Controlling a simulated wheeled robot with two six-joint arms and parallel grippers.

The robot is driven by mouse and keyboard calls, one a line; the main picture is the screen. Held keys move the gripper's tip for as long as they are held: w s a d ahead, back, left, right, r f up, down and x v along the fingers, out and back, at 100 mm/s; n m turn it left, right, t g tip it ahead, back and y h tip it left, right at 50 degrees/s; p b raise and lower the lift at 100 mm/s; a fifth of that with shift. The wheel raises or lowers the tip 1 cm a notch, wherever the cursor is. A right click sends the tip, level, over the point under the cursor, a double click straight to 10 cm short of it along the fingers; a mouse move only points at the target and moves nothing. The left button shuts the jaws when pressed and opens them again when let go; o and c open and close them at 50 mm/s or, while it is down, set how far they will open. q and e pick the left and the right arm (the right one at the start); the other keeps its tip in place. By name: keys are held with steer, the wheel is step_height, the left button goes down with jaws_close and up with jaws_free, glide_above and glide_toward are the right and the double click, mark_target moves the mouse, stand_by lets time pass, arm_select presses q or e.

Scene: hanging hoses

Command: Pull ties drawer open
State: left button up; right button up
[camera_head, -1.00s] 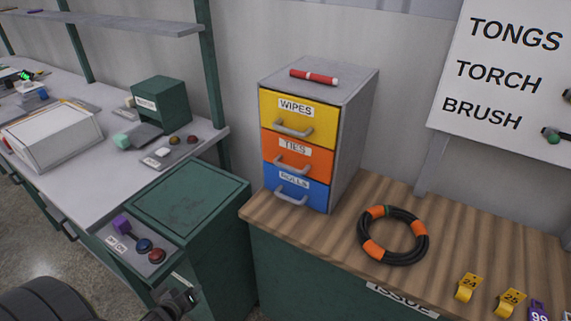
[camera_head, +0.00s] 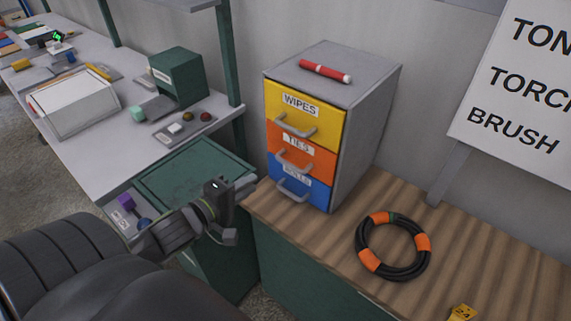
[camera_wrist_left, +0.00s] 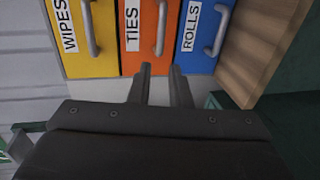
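A grey cabinet (camera_head: 365,127) on the wooden counter has a yellow WIPES drawer, an orange TIES drawer (camera_head: 318,160) and a blue ROLLS drawer; all look shut. The TIES handle (camera_head: 293,160) is a grey bar, and it also shows in the left wrist view (camera_wrist_left: 161,28). My left gripper (camera_head: 250,182) is in front of the cabinet, left of the drawers, apart from the handles. In the left wrist view its two fingers (camera_wrist_left: 160,70) are apart with nothing between them, pointing toward the TIES and ROLLS drawers. My right gripper is not in view.
A black and orange hose coil (camera_head: 394,245) lies on the wooden counter (camera_head: 460,235). A green cabinet (camera_head: 190,170) and a grey bench (camera_head: 75,140) stand at left. A sign stands at right.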

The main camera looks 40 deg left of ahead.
mark_target(285, 161)
arm_select(q)
steer(key=b+x, duration=0.1)
steer(key=x, duration=1.3)
steer(key=shift+w+f, duration=0.15)
jaws_close()
